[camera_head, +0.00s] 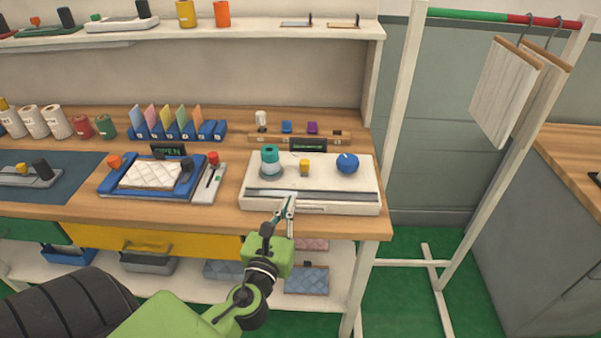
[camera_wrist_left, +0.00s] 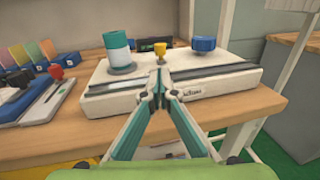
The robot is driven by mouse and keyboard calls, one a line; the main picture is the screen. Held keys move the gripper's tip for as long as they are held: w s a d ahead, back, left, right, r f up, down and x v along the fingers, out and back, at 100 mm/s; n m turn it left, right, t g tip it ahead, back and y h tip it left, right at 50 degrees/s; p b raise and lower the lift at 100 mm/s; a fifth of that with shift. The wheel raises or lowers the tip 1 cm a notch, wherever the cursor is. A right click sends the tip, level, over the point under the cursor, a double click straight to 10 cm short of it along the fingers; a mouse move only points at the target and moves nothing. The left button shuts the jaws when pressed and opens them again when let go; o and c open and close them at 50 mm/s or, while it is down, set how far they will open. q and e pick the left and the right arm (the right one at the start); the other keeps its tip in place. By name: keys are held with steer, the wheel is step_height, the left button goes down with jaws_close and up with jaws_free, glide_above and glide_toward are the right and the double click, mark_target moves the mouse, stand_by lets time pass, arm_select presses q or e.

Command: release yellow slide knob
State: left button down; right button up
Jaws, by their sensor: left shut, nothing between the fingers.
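The yellow slide knob (camera_head: 305,167) stands on the white device (camera_head: 355,200), between a teal-topped cylinder (camera_head: 270,157) and a blue round knob (camera_head: 347,163). In the left wrist view the yellow knob (camera_wrist_left: 160,48) is just beyond the fingertips, with a visible gap. My left gripper (camera_head: 287,204) is at the front edge of the device, in front of the dark slot. Its teal fingers meet at the tips in the left wrist view (camera_wrist_left: 158,90), shut and empty. It is not touching the yellow knob. My right gripper is in neither view.
A blue tray (camera_head: 108,188) with a white quilted pad and a small red-knobbed unit (camera_head: 207,188) stand left of the device. A wooden rack (camera_head: 300,137) with small pegs is behind it. A white frame with hanging boards (camera_head: 505,88) stands right of the workbench.

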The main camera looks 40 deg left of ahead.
mark_target(301, 166)
arm_select(q)
steer(key=p+x, duration=0.2)
steer(key=x, duration=0.9)
steer(key=shift+w, duration=0.1)
steer(key=shift+w+a, duration=0.2)
steer(key=shift+w, duration=0.25)
steer(key=shift+w+a, duration=0.65)
steer(key=shift+w, duration=0.45)
